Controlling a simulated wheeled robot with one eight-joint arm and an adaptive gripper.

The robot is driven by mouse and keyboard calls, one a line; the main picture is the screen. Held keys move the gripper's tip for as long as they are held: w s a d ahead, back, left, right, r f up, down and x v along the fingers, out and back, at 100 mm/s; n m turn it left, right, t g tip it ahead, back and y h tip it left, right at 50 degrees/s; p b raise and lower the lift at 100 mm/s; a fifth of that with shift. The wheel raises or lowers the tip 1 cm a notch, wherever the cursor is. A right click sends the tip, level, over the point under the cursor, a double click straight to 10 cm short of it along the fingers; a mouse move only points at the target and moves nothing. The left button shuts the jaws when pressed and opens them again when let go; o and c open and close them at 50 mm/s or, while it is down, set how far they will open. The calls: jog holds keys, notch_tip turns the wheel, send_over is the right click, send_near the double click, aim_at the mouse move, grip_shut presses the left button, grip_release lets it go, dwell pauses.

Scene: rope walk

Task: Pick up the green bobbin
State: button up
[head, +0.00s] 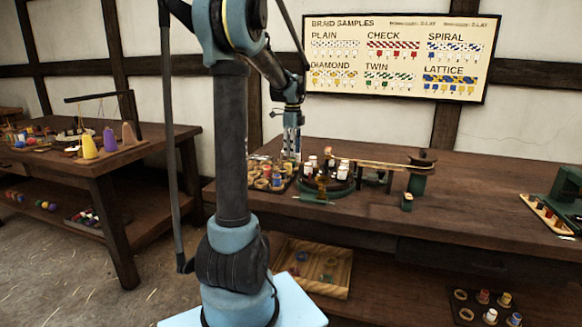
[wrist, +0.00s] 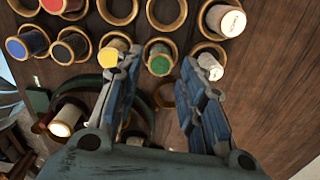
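The green bobbin (wrist: 160,62) shows its round green end in the wrist view and stands in a tan ring of a holder. In the picture it lies between the tips of my gripper (wrist: 161,56). The two fingers are apart with nothing held between them, and I cannot tell how far beyond the tips the bobbin is. In the head view my gripper (head: 291,155) points down over the holder tray (head: 256,186) on the bench. The green bobbin is too small to make out there.
A yellow bobbin (wrist: 115,52) stands close left of the green one, partly behind a finger. A white bobbin (wrist: 208,66) is to the right. A round braiding stand (head: 325,190) is right of the tray.

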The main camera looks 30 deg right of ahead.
aim_at(293, 159)
jog(key=shift+d+f, duration=0.1)
jog(key=shift+f, duration=2.5)
jog(key=shift+c, duration=0.5)
jog(key=c, duration=0.6)
